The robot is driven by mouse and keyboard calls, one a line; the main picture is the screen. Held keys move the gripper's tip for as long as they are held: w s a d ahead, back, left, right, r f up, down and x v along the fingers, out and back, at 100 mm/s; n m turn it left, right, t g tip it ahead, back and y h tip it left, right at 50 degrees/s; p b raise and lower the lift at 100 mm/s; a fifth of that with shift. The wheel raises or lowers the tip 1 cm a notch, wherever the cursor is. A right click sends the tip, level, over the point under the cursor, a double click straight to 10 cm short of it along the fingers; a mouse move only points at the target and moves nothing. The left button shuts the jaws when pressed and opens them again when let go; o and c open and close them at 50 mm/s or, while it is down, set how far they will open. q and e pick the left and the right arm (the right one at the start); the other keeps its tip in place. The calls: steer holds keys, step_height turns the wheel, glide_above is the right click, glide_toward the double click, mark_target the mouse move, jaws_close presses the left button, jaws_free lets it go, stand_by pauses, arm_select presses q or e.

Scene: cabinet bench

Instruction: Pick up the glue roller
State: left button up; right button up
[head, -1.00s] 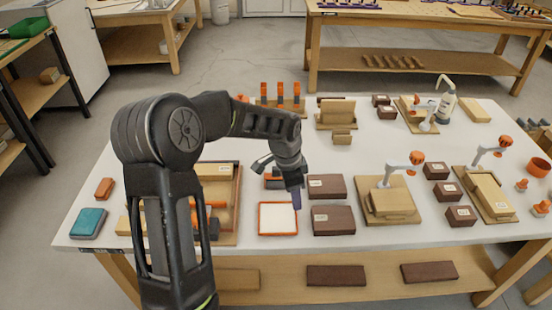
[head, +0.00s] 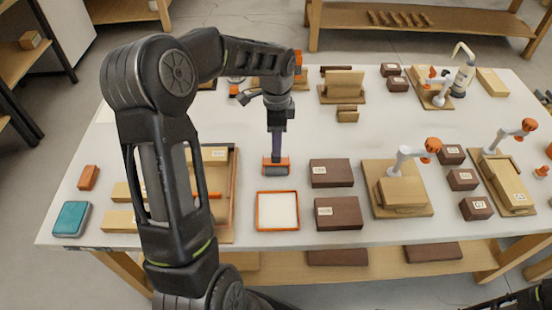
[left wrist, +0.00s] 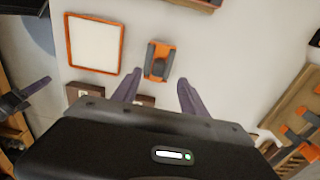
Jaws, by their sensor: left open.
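An orange and grey piece (head: 276,166), which I take to be the glue roller, lies on the white table behind the orange-framed white pad. It also shows in the left wrist view (left wrist: 159,62), with a dark round part at its middle. My left gripper (head: 277,153) points down just above it, its tips overlapping the piece in the head view. In the left wrist view, the fingers (left wrist: 157,92) are apart with nothing seen between them. The piece sits ahead of the fingertips. A dark finger of what seems my right gripper (left wrist: 36,88) shows at the left edge of that view.
The orange-framed pad (head: 277,211) is in front of the piece. Dark brown boxes (head: 331,173) stand to its right. A wooden tray (head: 228,225) with orange-handled items is to the left, partly behind my arm. White table is clear behind the boxes.

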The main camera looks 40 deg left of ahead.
mark_target(276, 162)
arm_select(q)
steer(key=shift+f, duration=0.75)
steer(key=shift+s+f+p, duration=0.15)
steer(key=shift+f+p, duration=0.65)
steer(key=shift+f, duration=1.85)
jaws_close()
